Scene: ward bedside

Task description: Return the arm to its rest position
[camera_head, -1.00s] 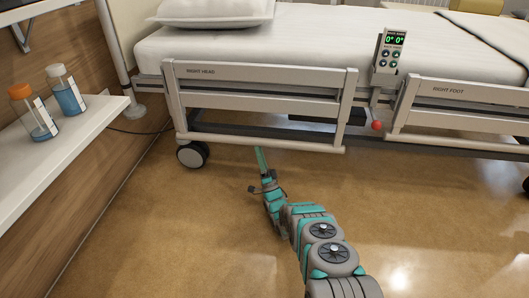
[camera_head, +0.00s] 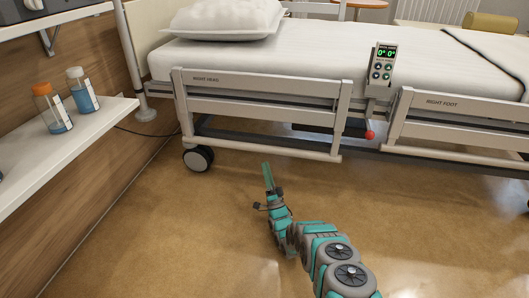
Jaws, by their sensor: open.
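My arm, grey with teal panels, reaches from the bottom edge up and left over the floor. My gripper (camera_head: 268,176) is at its far end, a narrow teal and dark shape over the bare floor in front of the bed. It is open, and no object shows in it. The gap between its fingers is hard to make out at this angle. The gripper appears just short of the lower bed rail and apart from it.
The bed (camera_head: 330,50) with side rails (camera_head: 260,92) and a castor (camera_head: 198,158) stands ahead. A control panel (camera_head: 384,62) hangs on its side, above a red knob (camera_head: 370,135). At left, a white shelf (camera_head: 70,145) holds bottles (camera_head: 55,113). The floor (camera_head: 420,230) at right is clear.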

